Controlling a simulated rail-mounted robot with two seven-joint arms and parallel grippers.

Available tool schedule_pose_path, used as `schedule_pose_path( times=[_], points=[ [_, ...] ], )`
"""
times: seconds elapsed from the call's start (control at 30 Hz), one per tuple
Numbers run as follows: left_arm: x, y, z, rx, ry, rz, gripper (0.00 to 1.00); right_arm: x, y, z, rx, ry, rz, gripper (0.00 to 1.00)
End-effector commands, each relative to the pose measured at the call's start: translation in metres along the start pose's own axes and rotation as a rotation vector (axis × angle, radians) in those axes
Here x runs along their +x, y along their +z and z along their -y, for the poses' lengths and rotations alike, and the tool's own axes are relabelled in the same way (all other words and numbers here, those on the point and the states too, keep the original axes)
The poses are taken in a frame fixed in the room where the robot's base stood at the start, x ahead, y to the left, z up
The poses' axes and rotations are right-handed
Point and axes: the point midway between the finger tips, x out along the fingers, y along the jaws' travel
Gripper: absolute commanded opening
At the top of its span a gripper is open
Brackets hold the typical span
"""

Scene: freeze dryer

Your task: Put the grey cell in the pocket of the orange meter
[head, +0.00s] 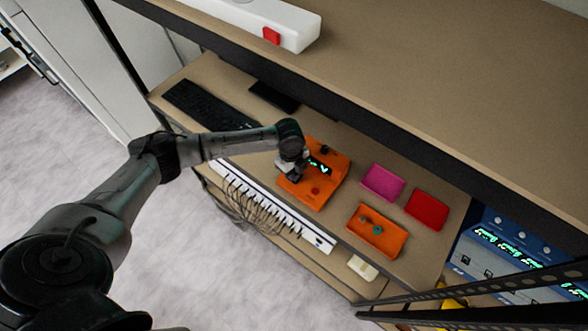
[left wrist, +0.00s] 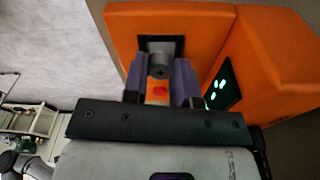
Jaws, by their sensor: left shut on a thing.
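The orange meter (head: 335,163) stands on the lower shelf, with a dark, lit display (head: 319,166) on it. In the left wrist view, the orange meter (left wrist: 190,18) has a dark square pocket (left wrist: 145,43). My left gripper (head: 290,172) is over the meter's left side. In the left wrist view its purple fingers (left wrist: 160,80) are shut on the grey cell (left wrist: 160,66), whose round end shows in front of the pocket. I cannot tell whether the cell is inside the pocket or just above it. My right gripper is out of view.
A magenta tray (head: 383,182), a red tray (head: 427,209) and an orange tray (head: 375,232) with small items are right of the meter. A black keyboard (head: 208,104) lies to the left. The upper shelf (head: 420,80) overhangs the back.

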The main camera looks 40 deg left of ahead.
Motion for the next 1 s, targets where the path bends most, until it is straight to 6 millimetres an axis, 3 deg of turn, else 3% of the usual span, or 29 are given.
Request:
schedule_pose_path(
  times=[1.0],
  points=[
    [0.0,-0.0003,0.0003,0.0,0.0,0.0,0.04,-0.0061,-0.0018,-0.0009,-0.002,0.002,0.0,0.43]
  ],
)
